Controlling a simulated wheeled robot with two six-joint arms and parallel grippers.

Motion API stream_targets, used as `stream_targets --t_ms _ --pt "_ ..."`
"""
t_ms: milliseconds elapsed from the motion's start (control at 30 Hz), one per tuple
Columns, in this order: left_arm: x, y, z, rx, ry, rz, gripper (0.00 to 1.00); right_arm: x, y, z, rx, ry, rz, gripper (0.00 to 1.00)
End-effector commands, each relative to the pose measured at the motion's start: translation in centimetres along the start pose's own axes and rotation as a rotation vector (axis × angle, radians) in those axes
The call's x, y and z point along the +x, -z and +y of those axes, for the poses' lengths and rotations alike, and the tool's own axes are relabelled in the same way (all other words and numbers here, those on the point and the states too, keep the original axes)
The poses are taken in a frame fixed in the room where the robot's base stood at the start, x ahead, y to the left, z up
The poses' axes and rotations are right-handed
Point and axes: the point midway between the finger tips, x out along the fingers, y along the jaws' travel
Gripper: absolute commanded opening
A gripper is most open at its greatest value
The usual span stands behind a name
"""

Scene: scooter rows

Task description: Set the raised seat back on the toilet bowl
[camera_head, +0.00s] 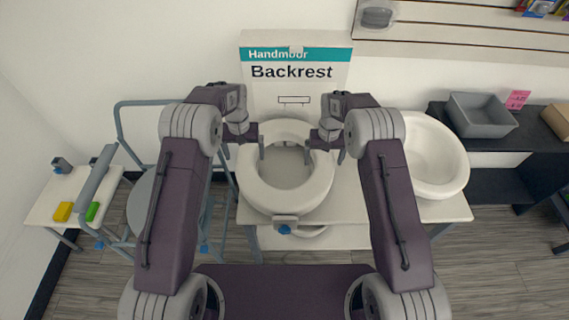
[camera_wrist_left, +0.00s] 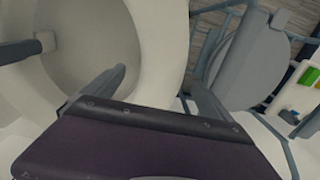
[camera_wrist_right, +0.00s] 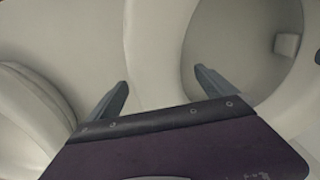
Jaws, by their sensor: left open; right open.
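The raised seat (camera_head: 258,190) is a thick white ring in the middle of the head view, with a grey-white clamp (camera_head: 285,221) and blue knob at its front. Part of a white rounded shape (camera_head: 308,232), possibly the bowl, shows below it; the contact between them is hidden. My left gripper (camera_head: 244,150) is open at the ring's left side, one finger over the opening and one outside. My right gripper (camera_head: 325,151) is open at the right side in the same way. The wrist views show the white wall (camera_wrist_left: 160,45) (camera_wrist_right: 155,50) between the fingers of each gripper.
A white basin (camera_head: 460,170) stands close on the right. A Backrest box (camera_head: 295,90) stands behind. A walking-frame-like item with a grey seat (camera_head: 140,205) and a small table (camera_head: 45,205) are at left. A grey bin (camera_head: 482,122) sits on the dark shelf at right.

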Motion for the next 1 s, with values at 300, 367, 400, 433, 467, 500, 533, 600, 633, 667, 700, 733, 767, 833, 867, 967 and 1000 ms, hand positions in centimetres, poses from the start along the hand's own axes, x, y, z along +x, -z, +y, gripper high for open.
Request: stream_targets --t_ms 300,367,400,433,467,500,533,600,633,667,700,733,767,833,867,967,1000 --pt "4.5 0.0 0.0 0.000 0.000 -0.001 0.96 4.5 0.0 0.0 0.000 0.000 -0.001 0.96" --pt "4.9 0.0 0.0 0.000 0.000 -0.001 0.96 4.9 0.0 0.0 0.000 0.000 0.000 0.96" --pt "5.0 0.0 0.0 0.000 0.000 -0.001 0.96 5.0 0.0 0.0 0.000 0.000 0.001 0.96" --pt "5.1 0.0 0.0 0.000 0.000 0.000 0.96 5.1 0.0 0.0 0.000 0.000 0.001 0.96" --pt "5.1 0.0 0.0 0.000 0.000 0.000 0.96 5.1 0.0 0.0 0.000 0.000 0.002 0.96" --pt "5.2 0.0 0.0 0.000 0.000 0.000 0.96 5.1 0.0 0.0 0.000 0.000 0.002 0.96" --pt "5.2 0.0 0.0 0.000 0.000 0.000 0.96 5.1 0.0 0.0 0.000 0.000 0.002 0.96" --pt "5.2 0.0 0.0 0.000 0.000 0.000 0.96 5.1 0.0 0.0 0.000 0.000 0.002 0.96" --pt "5.2 0.0 0.0 0.000 0.000 0.000 0.96 5.1 0.0 0.0 0.000 0.000 0.002 0.96" --pt "5.2 0.0 0.0 0.000 0.000 0.000 0.96 5.1 0.0 0.0 0.000 0.000 0.002 0.96" --pt "5.2 0.0 0.0 0.000 0.000 0.000 0.93 5.1 0.0 0.0 0.000 0.000 0.001 0.93" --pt "5.1 0.0 0.0 0.000 0.000 0.000 0.85 5.1 0.0 0.0 0.000 0.000 0.001 0.85" --pt "5.1 0.0 0.0 0.000 0.000 0.000 0.76 5.1 0.0 0.0 0.000 0.000 0.001 0.76" --pt "5.1 0.0 0.0 0.000 0.000 0.000 0.57 5.1 0.0 0.0 0.000 0.000 0.001 0.57" --pt "5.1 0.0 0.0 0.000 0.000 0.000 0.48 5.1 0.0 0.0 0.000 0.000 0.001 0.48" --pt "5.1 0.0 0.0 0.000 0.000 0.000 0.21 5.1 0.0 0.0 0.000 0.000 0.001 0.21" --pt "5.1 0.0 0.0 0.000 0.000 0.000 0.09 5.1 0.0 0.0 0.000 0.000 0.001 0.09"
